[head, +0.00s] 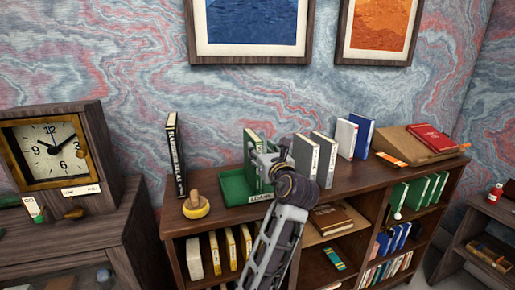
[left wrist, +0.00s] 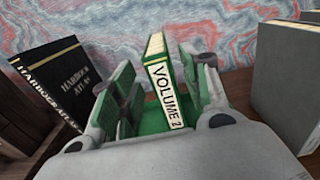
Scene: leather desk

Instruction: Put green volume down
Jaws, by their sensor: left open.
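The green volume (head: 250,145) stands upright in a green tray (head: 234,188) on top of the wooden bookcase. In the left wrist view the volume (left wrist: 163,82) shows its white spine label "VOLUME 2", leaning a little in the picture. My left gripper (head: 268,163) is over the tray at the volume. Its open fingers (left wrist: 165,90) are on either side of the book, with a gap visible on the left. Whether the right finger touches it I cannot tell. The gripper hides part of the book and tray. My right gripper is not in view.
A black atlas (head: 175,155) stands left of the tray, behind a yellow-based wooden stamp (head: 196,206). Grey-white books (head: 303,155) stand close on the right, then a blue book (head: 362,136) and a sloped stand with a red book (head: 430,138). A clock (head: 45,150) is far left.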

